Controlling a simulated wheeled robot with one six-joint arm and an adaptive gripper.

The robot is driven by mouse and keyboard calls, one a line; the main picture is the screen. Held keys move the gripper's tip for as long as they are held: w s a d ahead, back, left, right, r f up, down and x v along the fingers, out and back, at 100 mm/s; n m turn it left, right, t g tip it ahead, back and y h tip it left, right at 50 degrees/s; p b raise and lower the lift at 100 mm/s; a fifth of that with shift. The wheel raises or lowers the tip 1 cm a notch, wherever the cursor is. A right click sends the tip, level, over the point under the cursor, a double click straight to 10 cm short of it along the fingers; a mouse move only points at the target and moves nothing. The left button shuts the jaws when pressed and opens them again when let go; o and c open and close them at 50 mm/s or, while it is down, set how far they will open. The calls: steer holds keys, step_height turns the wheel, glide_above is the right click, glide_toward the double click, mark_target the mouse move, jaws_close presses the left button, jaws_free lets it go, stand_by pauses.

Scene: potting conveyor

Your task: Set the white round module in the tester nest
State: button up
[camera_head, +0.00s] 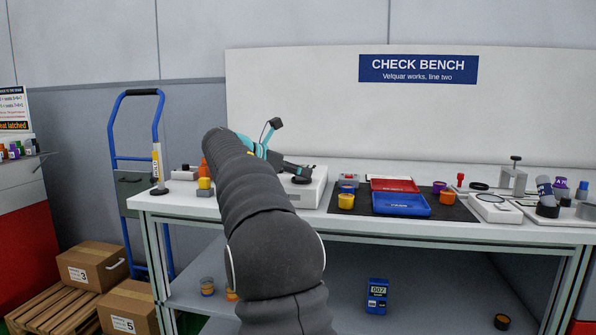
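My gripper (297,173) is small and dark in this view, over a white box-shaped unit (310,188) on the left half of the bench. My arm hides its near side and part of the unit. I cannot tell whether its fingers are apart or hold anything. The unit may be the tester, but I see no nest clearly. I cannot make out a white round module anywhere; it may be hidden behind my arm or gripper.
Blue tray (401,205), red tray (394,185) and small coloured pots lie on a dark mat right of the unit. A white device with a round dial (495,208) stands farther right. The bench's front strip is mostly clear.

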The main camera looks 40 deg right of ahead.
steer(key=o, duration=0.4)
steer(key=shift+a+r, duration=0.1)
steer(key=shift+r, duration=0.1)
steer(key=p+v, duration=0.1)
steer(key=v, duration=1)
steer(key=shift+a+r+p, duration=0.1)
steer(key=shift+a+p, duration=0.2)
steer(key=shift+a, duration=0.1)
steer(key=s+a+f+m+t+y, duration=0.2)
steer(key=s+a+f+m+y, duration=0.2)
steer(key=s+a+f, duration=0.4)
steer(key=s+a+f+m+t+y, duration=0.2)
steer(key=s+a+f+m+y, duration=0.3)
steer(key=s+f, duration=0.5)
steer(key=s+a+f+m+t+y, duration=0.2)
steer(key=s+a+f+m+y, duration=0.2)
steer(key=s+a+f+m, duration=0.4)
steer(key=shift+s+a+f+t, duration=0.1)
steer(key=shift+s+a+f, duration=0.2)
steer(key=shift+s+a, duration=0.45)
steer(key=shift+s+a+f+t, duration=0.1)
steer(key=shift+s+a+f, duration=0.3)
steer(key=shift+s, duration=0.65)
steer(key=shift+s+a+f+t, duration=0.1)
steer(key=shift+s+a+f, duration=0.1)
steer(key=shift+s+a, duration=0.6)
steer(key=shift+s+d, duration=0.1)
